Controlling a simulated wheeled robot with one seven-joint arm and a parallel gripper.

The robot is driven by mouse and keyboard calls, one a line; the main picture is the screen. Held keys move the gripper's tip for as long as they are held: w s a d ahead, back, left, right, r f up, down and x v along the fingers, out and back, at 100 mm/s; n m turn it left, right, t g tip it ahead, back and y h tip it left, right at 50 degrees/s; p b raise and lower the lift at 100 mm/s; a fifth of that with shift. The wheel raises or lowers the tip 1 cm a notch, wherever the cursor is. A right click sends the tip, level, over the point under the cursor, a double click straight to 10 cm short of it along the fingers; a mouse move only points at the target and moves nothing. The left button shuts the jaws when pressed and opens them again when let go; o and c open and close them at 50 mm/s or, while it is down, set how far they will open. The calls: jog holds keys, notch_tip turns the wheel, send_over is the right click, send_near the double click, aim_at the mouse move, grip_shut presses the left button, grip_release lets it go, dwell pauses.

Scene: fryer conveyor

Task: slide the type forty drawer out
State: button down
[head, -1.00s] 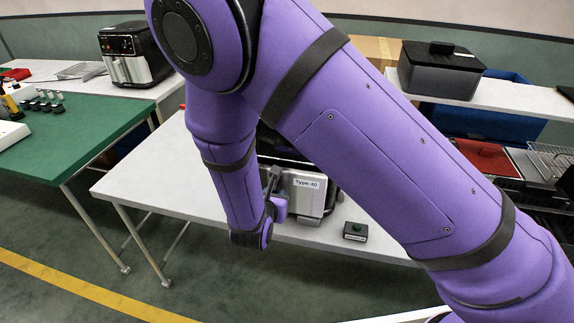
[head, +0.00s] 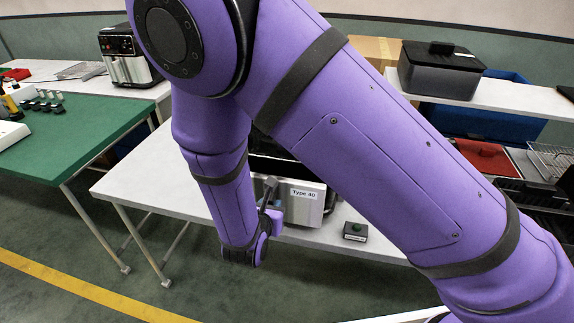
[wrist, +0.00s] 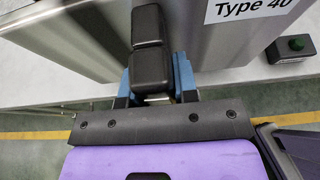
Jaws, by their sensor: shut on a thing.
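The type forty drawer (head: 308,209) has a metal front with a white "Type 40" label and stands over the front part of the white table. Its dark interior shows behind the front in the head view. In the wrist view the metal front (wrist: 75,42) spans the top, with the label at upper right. Its black handle (wrist: 150,45) points toward me. My gripper (wrist: 154,88) is shut on this handle, with a blue finger on each side. In the head view my arm hides part of the drawer and most of the gripper.
A small black box with a green button (head: 355,231) sits on the white table (head: 150,185) right of the drawer. A green table (head: 75,140) stands at left. A black lidded container (head: 437,70) rests on a shelf at upper right.

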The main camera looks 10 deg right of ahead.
jog(key=shift+s+a, duration=0.15)
jog(key=shift+s, duration=0.25)
jog(key=shift+c, duration=2.4)
grip_release()
jog(key=v, duration=0.7)
